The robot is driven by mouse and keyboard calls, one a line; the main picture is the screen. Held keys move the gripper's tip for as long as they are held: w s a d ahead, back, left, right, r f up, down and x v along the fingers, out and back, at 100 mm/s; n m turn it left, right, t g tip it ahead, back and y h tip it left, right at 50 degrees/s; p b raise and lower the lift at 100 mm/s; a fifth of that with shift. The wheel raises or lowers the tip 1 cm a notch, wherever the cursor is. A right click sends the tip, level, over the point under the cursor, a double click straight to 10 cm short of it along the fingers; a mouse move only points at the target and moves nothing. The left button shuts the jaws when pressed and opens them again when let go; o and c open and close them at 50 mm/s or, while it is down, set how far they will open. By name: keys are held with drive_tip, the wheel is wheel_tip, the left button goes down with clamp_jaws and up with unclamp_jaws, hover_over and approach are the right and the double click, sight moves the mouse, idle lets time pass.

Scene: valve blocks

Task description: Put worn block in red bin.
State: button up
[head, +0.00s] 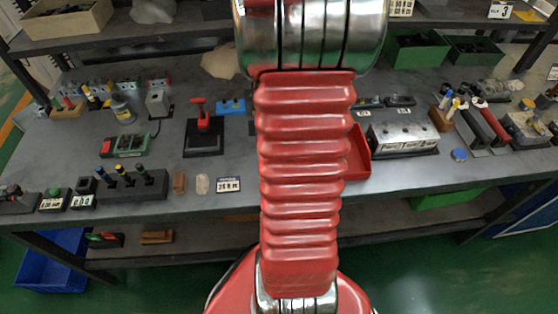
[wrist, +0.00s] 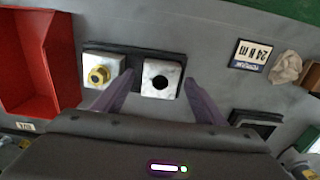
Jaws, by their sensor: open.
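In the wrist view, two pale metal blocks sit on a dark base (wrist: 131,54). The left block (wrist: 98,70) carries a brass fitting. The right block (wrist: 153,70) has a dark round hole in its top. No label shows which one is the worn block. My gripper (wrist: 159,80) is open, with one finger on either side of the right block's near part; contact cannot be told. The red bin (wrist: 55,76) is at the left of the wrist view and looks empty. In the head view the red bin (head: 358,157) shows partly behind my arm, which hides the blocks.
A number card (wrist: 252,55) and a beige lump (wrist: 286,68) lie right of the base. In the head view, a black stand with a red handle (head: 203,125) is left of my arm, and a metal housing (head: 403,136) is right of the bin.

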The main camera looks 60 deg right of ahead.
drive_tip(key=shift+c, duration=0.2)
drive_tip(key=c, duration=1.5)
drive_tip(key=shift+o, duration=0.2)
wheel_tip(320, 180, up, 10)
idle(0.4)
